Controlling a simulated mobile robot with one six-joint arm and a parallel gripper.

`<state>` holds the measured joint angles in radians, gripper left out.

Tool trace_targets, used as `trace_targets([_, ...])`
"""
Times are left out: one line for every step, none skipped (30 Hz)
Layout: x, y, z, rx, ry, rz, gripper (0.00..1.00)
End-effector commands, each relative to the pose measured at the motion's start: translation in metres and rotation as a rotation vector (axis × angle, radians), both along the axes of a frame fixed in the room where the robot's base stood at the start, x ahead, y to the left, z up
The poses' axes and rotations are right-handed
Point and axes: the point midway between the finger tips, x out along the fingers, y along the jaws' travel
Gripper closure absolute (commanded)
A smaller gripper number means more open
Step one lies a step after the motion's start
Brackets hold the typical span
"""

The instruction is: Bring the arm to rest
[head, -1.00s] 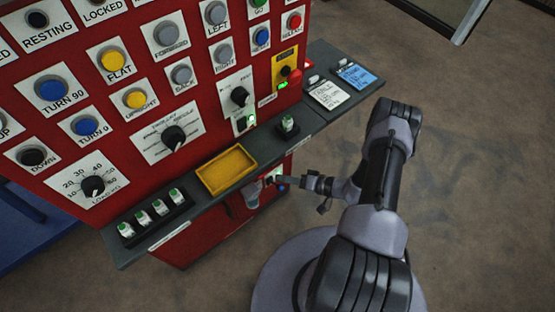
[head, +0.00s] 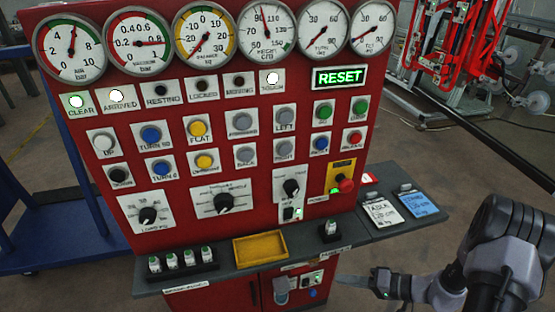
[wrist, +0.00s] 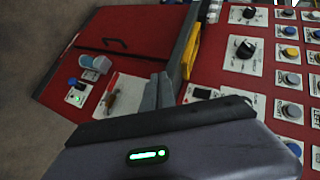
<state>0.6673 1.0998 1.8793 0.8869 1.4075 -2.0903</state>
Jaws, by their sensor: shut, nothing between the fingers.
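My gripper (head: 345,281) is in front of the console's lower cabinet at the bottom right of the head view. Its narrow grey fingers are shut and empty. In the wrist view, the closed fingers (wrist: 158,92) point toward the red cabinet front, below the shelf edge; I cannot tell the exact gap. My arm bends at the right of the head view. The RESTING lamp (head: 161,90) on the red console (head: 105,210) is dark. The CLEAR lamp (head: 76,101) and ARRIVED lamp (head: 116,95) are lit. A green RESET display (head: 340,77) glows.
A grey shelf (head: 215,276) juts from the console, with a yellow tray (head: 260,248), several small white green-topped items (head: 172,261) and two cards (head: 383,212). A blue frame (head: 50,225) stands left. A grey cup-like part (head: 281,290) sits low on the cabinet.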

Motion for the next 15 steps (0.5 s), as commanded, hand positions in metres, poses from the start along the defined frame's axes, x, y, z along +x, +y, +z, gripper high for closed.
trace_targets([0.002,0.007,0.022,-0.021,0.021,0.034,1.0])
trace_targets([0.0,0.012,0.035,-0.036,0.043,0.055,1.0])
trace_targets([-0.002,0.019,0.054,-0.059,0.075,0.082,1.0])
trace_targets([-0.004,0.025,0.069,-0.08,0.099,0.102,1.0])
trace_targets([-0.007,0.031,0.085,-0.106,0.126,0.12,1.0])
trace_targets([-0.014,0.041,0.107,-0.147,0.162,0.142,1.0])
trace_targets([-0.02,0.049,0.125,-0.184,0.19,0.157,1.0])
trace_targets([-0.028,0.057,0.144,-0.227,0.218,0.167,1.0])
trace_targets([-0.041,0.067,0.169,-0.294,0.252,0.17,1.0])
trace_targets([-0.053,0.075,0.187,-0.349,0.275,0.165,1.0])
trace_targets([-0.065,0.082,0.204,-0.404,0.294,0.15,1.0])
trace_targets([-0.083,0.089,0.224,-0.474,0.31,0.122,1.0])
trace_targets([-0.096,0.093,0.238,-0.525,0.314,0.091,1.0])
trace_targets([-0.109,0.097,0.251,-0.572,0.313,0.053,1.0])
trace_targets([-0.126,0.099,0.265,-0.625,0.302,-0.003,1.0])
